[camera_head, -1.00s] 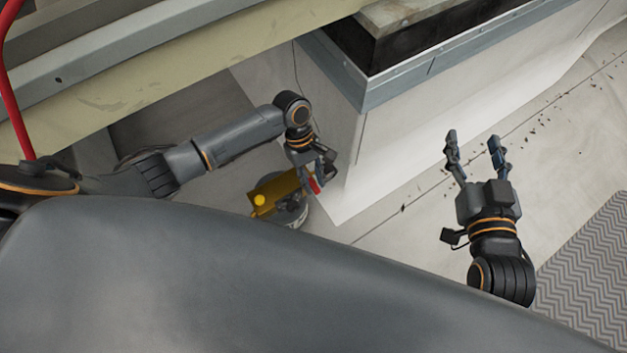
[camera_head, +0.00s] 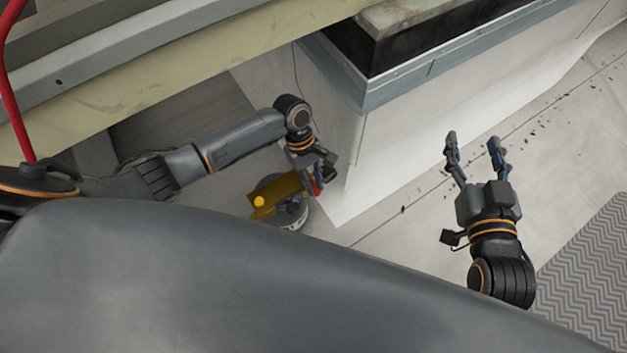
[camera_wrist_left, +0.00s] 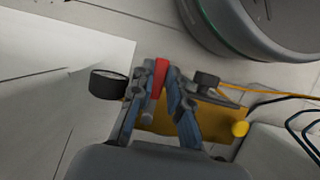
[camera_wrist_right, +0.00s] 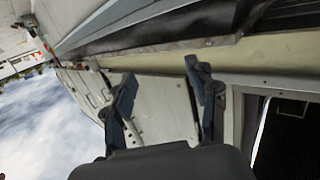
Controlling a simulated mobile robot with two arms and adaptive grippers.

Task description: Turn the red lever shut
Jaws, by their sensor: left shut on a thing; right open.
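The red lever (camera_head: 316,187) shows as a small red piece at my left gripper in the head view. It also shows in the left wrist view (camera_wrist_left: 160,78), upright between the two fingers. My left gripper (camera_head: 318,172) is shut on it; its fingers hide part of the lever. My right gripper (camera_head: 474,150) is open and empty, well to the right, above the pale floor.
A pale box-shaped unit (camera_head: 400,140) with a grey metal rim stands close behind my left gripper. A beige beam (camera_head: 180,75) crosses the upper left. A red hose (camera_head: 14,100) hangs at the far left. A grey patterned mat (camera_head: 590,270) lies at lower right.

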